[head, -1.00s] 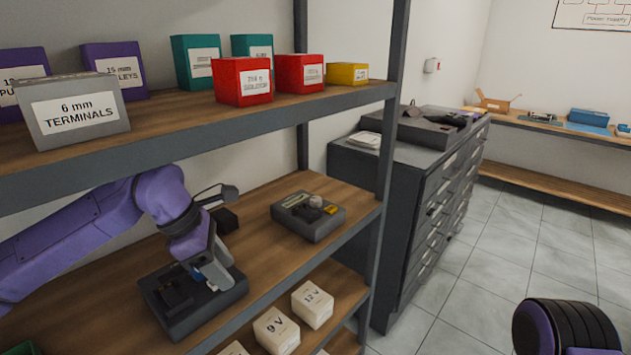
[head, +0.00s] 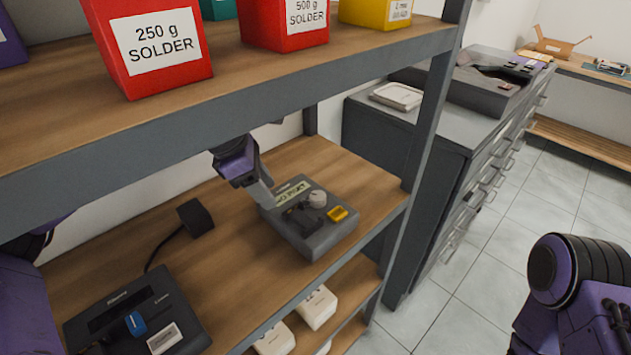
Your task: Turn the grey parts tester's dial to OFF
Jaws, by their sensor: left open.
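The grey parts tester (head: 325,236) sits on the middle shelf, towards its right end. Its round light-grey dial (head: 318,199) stands on top, beside a yellow part (head: 338,213) and a dark raised part. The dial's setting is too small to read. My left gripper (head: 264,192) is open at the tester's back left, with its fingers pointing down towards the tester's top. The fingers are left of the dial and apart from it. I cannot tell whether they touch the casing. My right gripper is not in view; only part of my right arm shows at lower right.
A black device (head: 180,300) with a blue knob (head: 135,323) is at lower left, cabled to a black adapter (head: 196,217). The upper shelf (head: 230,88), holding red boxes, overhangs the tester. A shelf post (head: 428,120) stands right of it. White boxes (head: 318,306) lie below.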

